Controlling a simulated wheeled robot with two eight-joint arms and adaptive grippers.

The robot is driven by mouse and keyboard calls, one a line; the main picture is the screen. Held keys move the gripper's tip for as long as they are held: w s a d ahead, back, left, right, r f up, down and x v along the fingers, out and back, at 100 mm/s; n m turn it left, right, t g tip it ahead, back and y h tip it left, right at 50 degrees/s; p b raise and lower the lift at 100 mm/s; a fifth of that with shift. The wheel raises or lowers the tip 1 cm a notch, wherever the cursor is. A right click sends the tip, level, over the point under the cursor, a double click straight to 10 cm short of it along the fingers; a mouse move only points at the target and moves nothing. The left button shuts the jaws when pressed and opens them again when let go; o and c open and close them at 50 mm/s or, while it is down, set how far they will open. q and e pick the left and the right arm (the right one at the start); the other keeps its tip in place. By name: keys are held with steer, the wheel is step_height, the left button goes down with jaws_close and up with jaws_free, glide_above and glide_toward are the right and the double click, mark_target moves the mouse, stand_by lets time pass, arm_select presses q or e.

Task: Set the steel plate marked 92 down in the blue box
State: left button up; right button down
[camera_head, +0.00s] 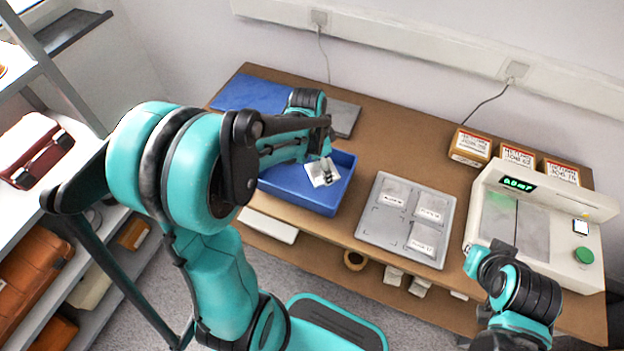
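The blue box (292,200) is an open tray on the table, left of centre. A small pale steel plate (318,174) is at the fingers of my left gripper (328,178), which appears shut on it. The plate is tilted and over the box's opening; I cannot tell whether it touches the box. Its marking is too small to read. My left arm hides part of the box's left side and back. My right gripper (474,262) is in front of the white machine, at lower right; its fingers are too small and turned to tell open from shut.
A grey tray (372,236) with several labelled pale plates lies right of the box. The white machine (573,272) has a lit display and green button. Several small cartons (470,146) stand behind it. A blue mat (250,94) and dark grey plate (345,118) lie at the back.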

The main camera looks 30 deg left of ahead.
mark_target(320, 174)
arm_select(q)
step_height(320, 174, down, 6)
steer(key=shift+f+b, duration=0.15)
steer(key=shift+b, duration=1)
steer(key=o, duration=1.7)
steer(key=shift+o, duration=0.2)
